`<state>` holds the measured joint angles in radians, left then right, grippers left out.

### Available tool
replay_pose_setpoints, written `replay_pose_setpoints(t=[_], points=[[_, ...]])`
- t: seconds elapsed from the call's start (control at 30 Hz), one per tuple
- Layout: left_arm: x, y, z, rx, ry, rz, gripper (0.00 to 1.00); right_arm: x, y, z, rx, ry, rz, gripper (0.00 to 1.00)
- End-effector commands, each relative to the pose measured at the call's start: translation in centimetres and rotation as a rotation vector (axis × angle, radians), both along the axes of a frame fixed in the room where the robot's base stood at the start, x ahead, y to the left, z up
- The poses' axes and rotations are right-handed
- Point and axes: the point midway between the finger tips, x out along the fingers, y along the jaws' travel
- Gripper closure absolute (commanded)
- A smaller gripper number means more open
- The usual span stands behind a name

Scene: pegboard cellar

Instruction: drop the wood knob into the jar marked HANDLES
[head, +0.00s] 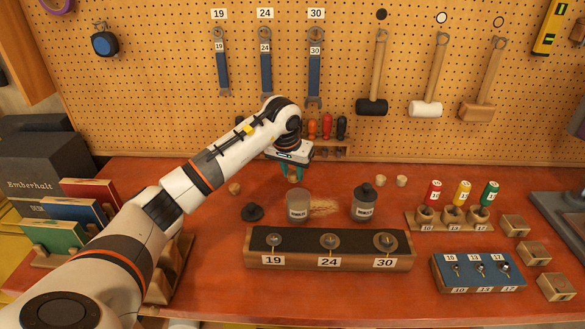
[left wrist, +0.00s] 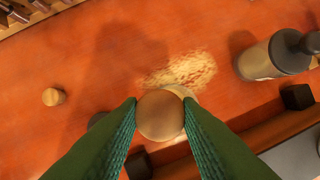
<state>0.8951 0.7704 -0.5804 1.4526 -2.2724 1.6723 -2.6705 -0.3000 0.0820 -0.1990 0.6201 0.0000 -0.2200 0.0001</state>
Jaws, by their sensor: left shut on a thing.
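My left gripper (head: 292,174) is shut on the wood knob (left wrist: 160,116), a round tan piece between the green fingertips in the left wrist view. The knob is hard to make out in the head view. The gripper is above the table, close over an open glass jar (head: 298,208). In the left wrist view the knob covers most of that jar, with a pale rim (left wrist: 181,91) showing behind it. A second jar (head: 366,205) stands to the right with its dark lid on. Both jars have labels too small to read surely. My right gripper is not in view.
A loose dark lid (head: 252,212) and a small wooden piece (head: 235,188) lie left of the open jar. Wood shavings (head: 323,207) lie between the jars. A wooden block (head: 403,263) marked 19, 24, 30 stands in front. Screwdrivers (head: 327,127) stand behind.

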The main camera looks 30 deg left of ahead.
Motion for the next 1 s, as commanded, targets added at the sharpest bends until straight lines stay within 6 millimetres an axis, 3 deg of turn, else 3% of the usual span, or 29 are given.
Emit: replay_pose_setpoints(t=[0.2,0.23,0.4,0.77,1.0], points=[[0.0,0.0,0.0,0.0,0.0,0.0,0.91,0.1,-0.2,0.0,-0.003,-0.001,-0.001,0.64],[0.0,0.0,0.0,0.0,0.0,0.0,0.68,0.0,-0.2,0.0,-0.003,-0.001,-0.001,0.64],[0.0,0.0,0.0,0.0,0.0,0.001,0.44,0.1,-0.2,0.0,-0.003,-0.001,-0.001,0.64],[-0.1,0.0,0.7,0.001,-0.003,0.001,0.44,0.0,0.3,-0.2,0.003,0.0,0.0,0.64],[-1.4,-0.1,4.9,0.003,-0.008,0.001,0.44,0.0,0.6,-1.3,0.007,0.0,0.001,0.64]])
